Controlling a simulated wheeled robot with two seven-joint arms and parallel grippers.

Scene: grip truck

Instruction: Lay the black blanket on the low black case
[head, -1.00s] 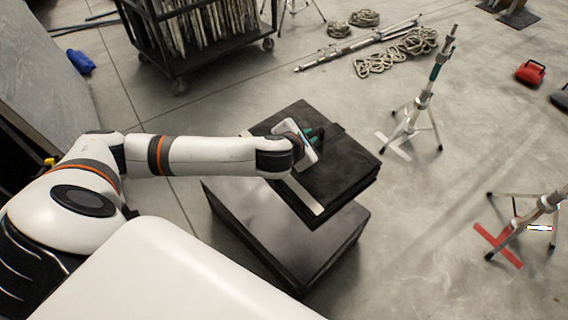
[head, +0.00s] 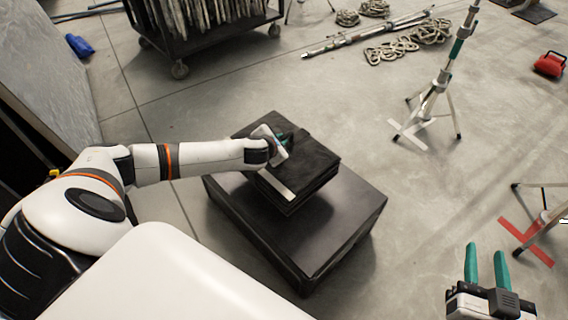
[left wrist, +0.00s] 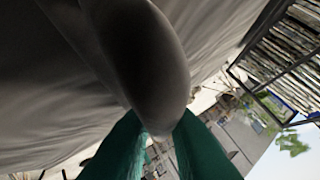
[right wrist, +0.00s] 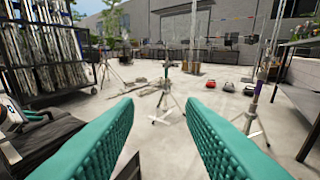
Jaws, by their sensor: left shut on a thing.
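The folded black blanket (head: 305,165) is held by my left gripper (head: 284,140), over the back part of the low black case (head: 335,225). I cannot tell for sure whether the blanket touches the case top. A pale strip shows on the blanket's near edge. In the left wrist view a dark rounded fold of the blanket (left wrist: 150,60) sits between the green fingers. My right gripper (head: 486,268) is open and empty at the lower right, apart from the case. In the right wrist view its green fingers (right wrist: 165,135) are wide apart.
A black cart (head: 180,40) with hanging items stands behind. A light stand (head: 435,100) stands right of the case, another tripod (head: 540,225) by a red floor mark. Coiled cables (head: 410,45) and a red bag (head: 549,64) lie further back. Floor around the case is clear.

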